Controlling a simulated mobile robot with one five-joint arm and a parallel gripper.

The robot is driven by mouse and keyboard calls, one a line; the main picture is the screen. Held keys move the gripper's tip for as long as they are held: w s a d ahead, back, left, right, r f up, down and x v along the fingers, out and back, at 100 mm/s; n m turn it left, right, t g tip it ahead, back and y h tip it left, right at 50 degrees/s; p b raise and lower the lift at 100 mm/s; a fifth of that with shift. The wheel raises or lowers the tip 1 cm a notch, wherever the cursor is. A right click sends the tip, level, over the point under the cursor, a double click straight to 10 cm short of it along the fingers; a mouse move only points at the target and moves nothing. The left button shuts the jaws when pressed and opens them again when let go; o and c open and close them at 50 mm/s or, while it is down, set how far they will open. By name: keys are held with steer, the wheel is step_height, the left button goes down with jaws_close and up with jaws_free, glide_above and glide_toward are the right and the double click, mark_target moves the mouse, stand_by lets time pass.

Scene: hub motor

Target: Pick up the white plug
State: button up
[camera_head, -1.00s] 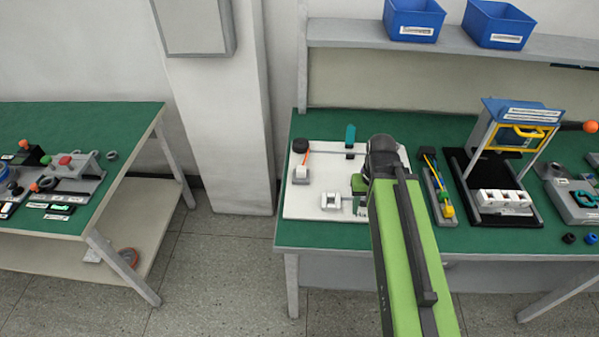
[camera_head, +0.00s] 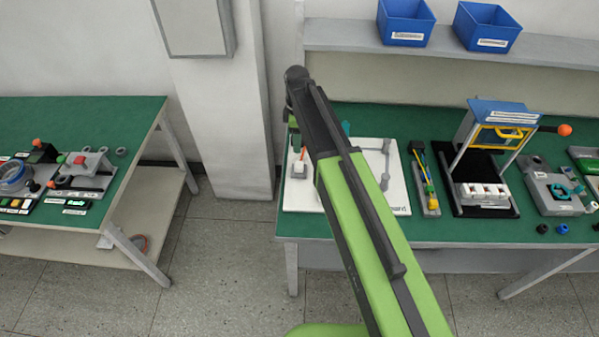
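A white plug (camera_head: 299,169) with an orange lead stands near the left edge of a white board (camera_head: 400,200) on the right-hand green table. My gripper (camera_head: 293,122) is at the far end of my green and black arm, above the board's back left part. In the picture it is just above the plug, apart from it as far as I can see. Its fingers are mostly hidden by the wrist, so I cannot tell whether it is open or shut. My arm hides the middle of the board.
A teal upright piece (camera_head: 346,129) shows behind my arm. To the right stand a tray with yellow connectors (camera_head: 427,180), a blue-topped press (camera_head: 497,140) and a grey fixture (camera_head: 551,190). A shelf (camera_head: 345,36) with two blue bins runs behind. Another green table (camera_head: 120,125) stands left.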

steer(key=b, duration=0.7)
glide_toward(297, 164)
step_height(297, 164, down, 5)
steer(key=shift+s+d+f, duration=0.1)
steer(key=shift+d, duration=0.05)
step_height(297, 164, down, 5)
steer(key=b, duration=0.5)
steer(key=shift+f+b, duration=0.15)
steer(key=shift+b, duration=0.15)
steer(key=shift+r, duration=0.2)
steer(key=shift+c, duration=0.5)
jaws_close()
